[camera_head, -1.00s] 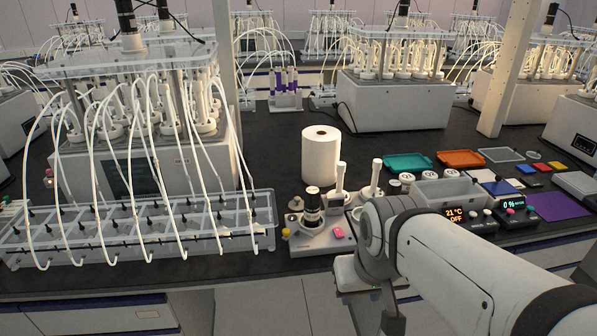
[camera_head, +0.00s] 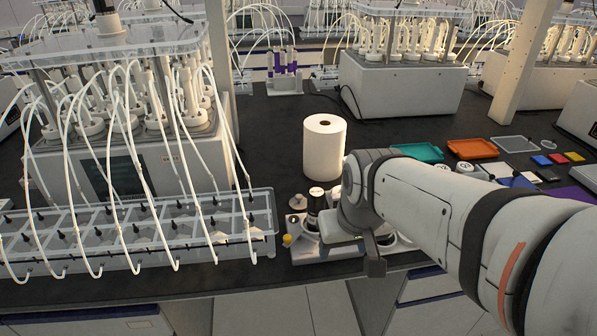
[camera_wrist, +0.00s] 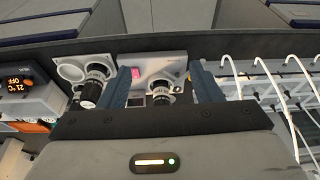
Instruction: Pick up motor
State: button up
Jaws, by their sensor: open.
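My gripper (camera_wrist: 160,68) is open in the wrist view, with its two blue-grey fingers spread apart. Between them, in the picture, is a motor (camera_wrist: 160,92) with a black and silver body, standing on a light grey base plate (camera_wrist: 168,64). I cannot tell whether the fingers reach down around it; no contact shows. A second black and silver cylinder (camera_wrist: 92,86) stands just left of the left finger. In the head view the motor (camera_head: 313,204) is mostly hidden behind my wrist, and my fingers are hidden too. The base plate's left side (camera_head: 299,251) shows.
A white paper roll (camera_head: 323,150) stands behind the base plate. A clear tray with tubes (camera_head: 150,235) lies close on the left. Teal (camera_head: 418,152) and orange (camera_head: 472,149) trays lie at the back right. The bench's front edge is near.

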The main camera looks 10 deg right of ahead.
jog(key=shift+o, duration=1.1)
jog(key=w+n+p, duration=0.1)
jog(key=w, duration=1.1)
jog(key=shift+t+y, duration=0.3)
jog(key=n+p, duration=0.1)
send_over(318, 194)
jog(key=s, duration=0.3)
notch_tip(318, 194, down, 2)
jog(key=x, duration=0.3)
jog(key=p+x, duration=0.1)
jog(key=x, duration=0.2)
jog(key=p+x, duration=0.1)
jog(key=x, duration=0.1)
jog(key=shift+w+d+f, duration=0.15)
jog(key=shift+w+f, duration=0.15)
jog(key=shift+w, duration=0.15)
jog(key=shift+c, duration=0.5)
grip_shut()
jog(key=shift+t, duration=0.3)
